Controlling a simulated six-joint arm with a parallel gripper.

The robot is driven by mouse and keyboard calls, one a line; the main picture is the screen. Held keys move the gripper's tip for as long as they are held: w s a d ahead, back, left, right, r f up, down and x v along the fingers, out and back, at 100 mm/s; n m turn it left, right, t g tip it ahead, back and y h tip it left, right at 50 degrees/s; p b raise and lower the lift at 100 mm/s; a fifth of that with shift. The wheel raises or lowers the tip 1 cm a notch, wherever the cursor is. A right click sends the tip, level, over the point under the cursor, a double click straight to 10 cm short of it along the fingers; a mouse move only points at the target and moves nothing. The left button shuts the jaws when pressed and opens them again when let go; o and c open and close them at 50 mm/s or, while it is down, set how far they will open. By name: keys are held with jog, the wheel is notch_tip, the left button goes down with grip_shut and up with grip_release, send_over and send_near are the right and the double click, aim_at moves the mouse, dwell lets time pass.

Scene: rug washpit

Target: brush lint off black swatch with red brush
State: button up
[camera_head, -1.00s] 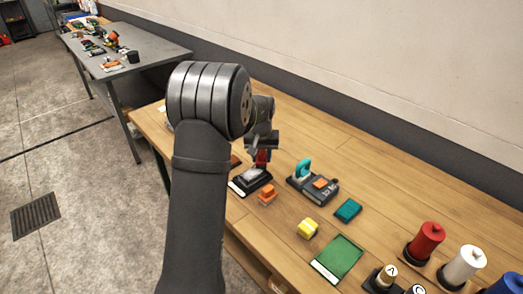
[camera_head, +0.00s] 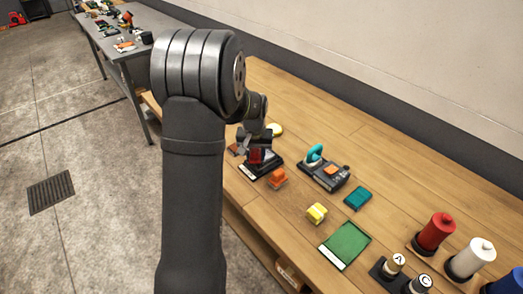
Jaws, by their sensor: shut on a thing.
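My gripper (camera_head: 257,143) is shut on the red brush (camera_head: 256,156) and points down over the black swatch. The black swatch (camera_head: 268,172) lies on the wooden bench, with a white strip along its near left edge. The brush covers part of the swatch, and I cannot tell whether its underside touches the cloth. I cannot make out lint on the part of the swatch that shows.
A dark tray (camera_head: 335,183) with a teal handle, a teal block (camera_head: 357,198), a yellow block (camera_head: 317,212) and a green swatch (camera_head: 345,246) lie rightward.

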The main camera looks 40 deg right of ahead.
jog(key=shift+d, duration=4)
notch_tip(320, 180, up, 8)
jog(key=shift+a, duration=0.1)
jog(key=w+a+f+n, duration=0.1)
jog(key=w+a+f, duration=0.3)
jog(key=a, duration=0.4)
jog(key=w+a+f+n, duration=0.25)
jog(key=w+a, duration=0.25)
jog(key=a, duration=0.3)
jog(key=w+a+f+n, duration=0.1)
jog(key=w+a+f, duration=0.3)
jog(key=a, duration=0.5)
jog(key=s+a+f+n, duration=0.1)
jog(key=a+f, duration=0.3)
jog(key=a, duration=0.9)
jog(key=s+a+f+n+y, duration=0.1)
jog(key=a+f+n, duration=0.2)
jog(key=a, duration=1)
jog(key=shift+s+a+f, duration=0.15)
jog(key=shift+a+f, duration=0.1)
jog(key=shift+f, duration=0.6)
jog(key=shift+d+n, duration=0.15)
jog(key=shift+n, duration=0.1)
